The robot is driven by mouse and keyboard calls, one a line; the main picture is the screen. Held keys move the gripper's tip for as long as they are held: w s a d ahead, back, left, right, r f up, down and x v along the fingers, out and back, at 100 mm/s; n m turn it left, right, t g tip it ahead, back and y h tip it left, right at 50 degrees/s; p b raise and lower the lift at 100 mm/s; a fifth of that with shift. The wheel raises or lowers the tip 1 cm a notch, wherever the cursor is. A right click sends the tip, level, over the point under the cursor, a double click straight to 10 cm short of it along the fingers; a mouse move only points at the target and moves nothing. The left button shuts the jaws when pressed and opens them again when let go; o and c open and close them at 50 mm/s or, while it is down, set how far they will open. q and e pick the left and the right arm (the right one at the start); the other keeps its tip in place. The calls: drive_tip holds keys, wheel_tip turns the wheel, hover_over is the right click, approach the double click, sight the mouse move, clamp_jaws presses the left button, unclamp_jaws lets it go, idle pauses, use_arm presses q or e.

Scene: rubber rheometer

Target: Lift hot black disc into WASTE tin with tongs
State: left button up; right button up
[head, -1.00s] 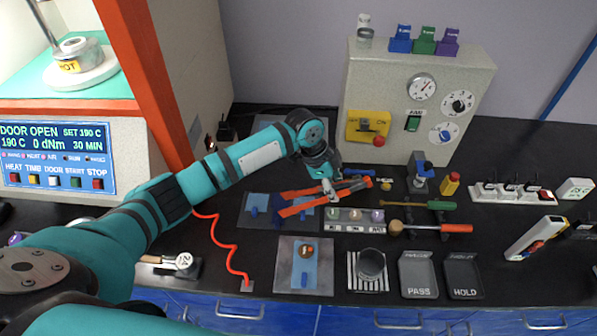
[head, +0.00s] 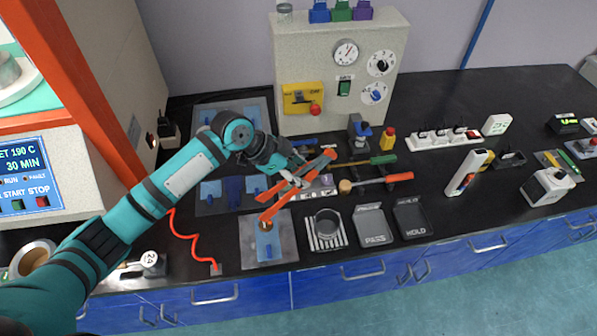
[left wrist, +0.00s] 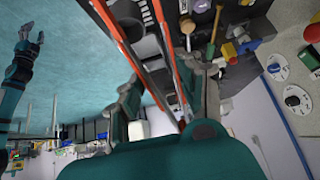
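My left gripper (head: 294,168) is shut on the orange tongs (head: 285,200), which also run between its fingers in the left wrist view (left wrist: 160,85). The tong tips reach down to the blue pad on a grey plate (head: 285,243). A small dark, brownish disc (head: 266,226) is at the tips, partly hidden; I cannot tell whether they touch or grip it. A dark open tin (head: 327,222) stands on a striped plate just right; no WASTE label is readable. My right gripper (left wrist: 31,35) is small at the far left of the left wrist view, its fingers looking spread.
The PASS tray (head: 374,226) and HOLD tray (head: 412,218) lie right of the tin. A mallet (head: 375,184) and a green-handled tool (head: 370,161) lie behind. A grey gauge panel (head: 340,80) stands at the back.

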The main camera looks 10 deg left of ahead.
use_arm(q)
wheel_tip(320, 180, down, 10)
drive_tip(key=b, duration=0.7)
drive_tip(key=shift+b, duration=0.35)
drive_tip(key=shift+r, duration=0.1)
clamp_jaws()
drive_tip(key=shift+r, duration=0.15)
wheel_tip(320, 180, up, 12)
drive_tip(key=p, duration=1)
